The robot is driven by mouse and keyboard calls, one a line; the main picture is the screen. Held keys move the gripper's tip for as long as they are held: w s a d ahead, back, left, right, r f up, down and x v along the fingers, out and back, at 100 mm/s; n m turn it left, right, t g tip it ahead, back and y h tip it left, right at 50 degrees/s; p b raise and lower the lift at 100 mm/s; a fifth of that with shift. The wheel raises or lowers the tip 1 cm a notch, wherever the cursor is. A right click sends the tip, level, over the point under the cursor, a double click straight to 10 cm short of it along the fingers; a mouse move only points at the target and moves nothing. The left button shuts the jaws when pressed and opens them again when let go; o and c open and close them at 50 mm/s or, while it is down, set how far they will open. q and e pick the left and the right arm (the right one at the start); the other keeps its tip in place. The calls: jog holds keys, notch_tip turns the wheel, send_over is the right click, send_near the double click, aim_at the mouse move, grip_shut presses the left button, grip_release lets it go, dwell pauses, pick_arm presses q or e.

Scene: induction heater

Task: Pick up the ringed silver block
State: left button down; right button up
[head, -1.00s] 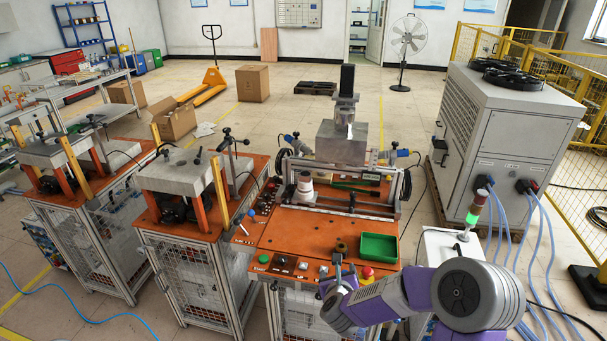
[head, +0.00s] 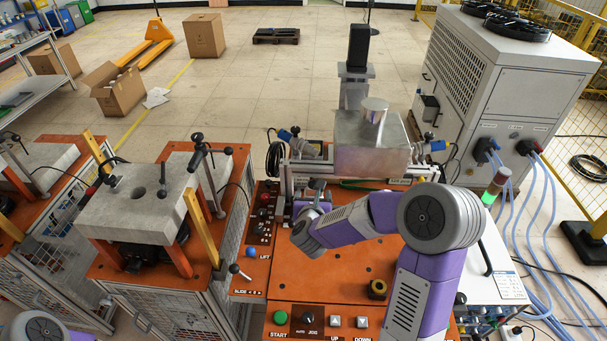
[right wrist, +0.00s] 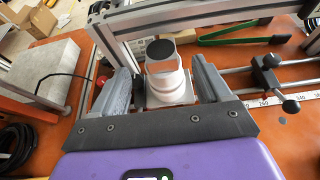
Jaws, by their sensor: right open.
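A pale silver-white block (right wrist: 168,88) with a dark round top stands upright on the orange bench in the right wrist view. It is probably the ringed silver block; I cannot clearly make out a ring on it. My right gripper (right wrist: 163,82) is open, with one finger on each side of the block in the picture. I cannot tell whether either finger touches it. In the head view my right gripper (head: 312,196) is at the back left of the orange bench (head: 290,270) and largely hides the block. My left gripper is out of view.
A metal frame stands just behind the block. A large metal box (head: 360,155) bears a silver cylinder (head: 373,112). A brass piece (head: 377,289) sits near the bench's front.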

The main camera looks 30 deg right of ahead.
jog(key=x, duration=0.2)
jog(key=shift+w+d+f, duration=0.1)
jog(key=shift+d, duration=0.15)
jog(key=p+x, duration=0.1)
jog(key=x, duration=0.3)
jog(key=shift+w, duration=0.2)
jog(key=shift+c, duration=0.2)
jog(key=c, duration=1.2)
jog(key=shift+r, duration=0.2)
